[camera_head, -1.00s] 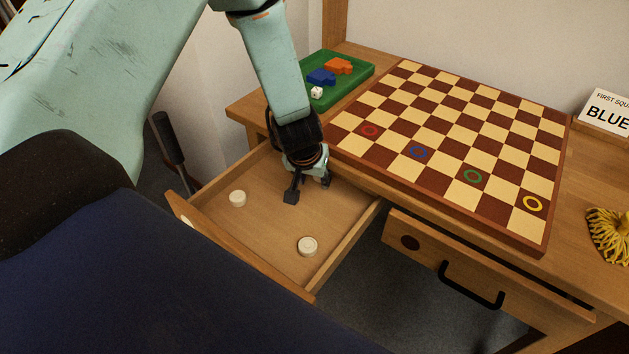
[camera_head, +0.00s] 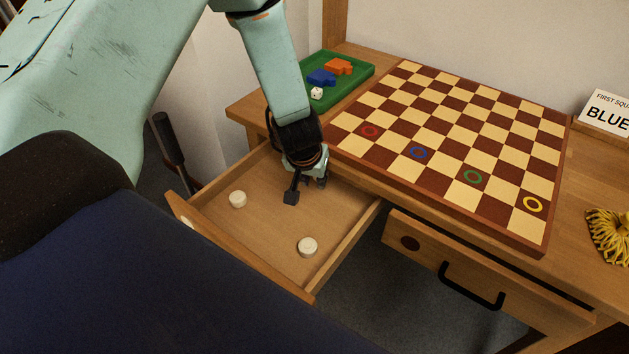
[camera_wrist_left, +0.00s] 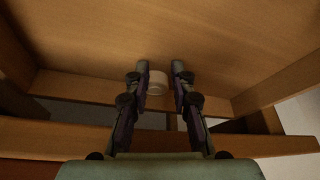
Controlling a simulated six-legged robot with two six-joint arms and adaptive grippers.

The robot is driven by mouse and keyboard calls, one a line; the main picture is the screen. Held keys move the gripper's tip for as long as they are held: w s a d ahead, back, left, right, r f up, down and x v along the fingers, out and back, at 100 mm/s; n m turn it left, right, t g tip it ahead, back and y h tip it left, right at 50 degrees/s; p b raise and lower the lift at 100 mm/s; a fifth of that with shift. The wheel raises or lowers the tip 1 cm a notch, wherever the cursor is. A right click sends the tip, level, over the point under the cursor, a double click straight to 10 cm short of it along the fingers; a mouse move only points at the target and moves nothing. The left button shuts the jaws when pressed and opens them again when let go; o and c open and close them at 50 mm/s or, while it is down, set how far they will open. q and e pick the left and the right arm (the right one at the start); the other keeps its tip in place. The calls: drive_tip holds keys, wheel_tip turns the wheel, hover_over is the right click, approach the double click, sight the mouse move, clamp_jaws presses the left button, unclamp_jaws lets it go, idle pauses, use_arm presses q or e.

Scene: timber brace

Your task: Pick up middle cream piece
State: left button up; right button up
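My left gripper (camera_head: 305,188) reaches down into the open drawer (camera_head: 345,243), below the near left edge of the checkerboard. In the left wrist view its two fingers (camera_wrist_left: 161,67) are apart, with a round cream piece (camera_wrist_left: 157,82) between them. That piece sits close to the left finger in the picture, and a gap shows on its right side. The gripper hides this piece in the head view. Two other cream pieces lie on the drawer floor, one at the left (camera_head: 238,199) and one nearer the front (camera_head: 307,247). My right gripper is not in view.
The checkerboard (camera_head: 450,140) with coloured rings lies on the desk behind the drawer. A green tray (camera_head: 350,85) holds orange and blue blocks and a die. A second drawer front with a black handle (camera_head: 470,287) is at the right. The drawer walls stand close around the gripper.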

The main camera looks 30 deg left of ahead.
use_arm(q)
drive_tip(key=o, duration=0.4)
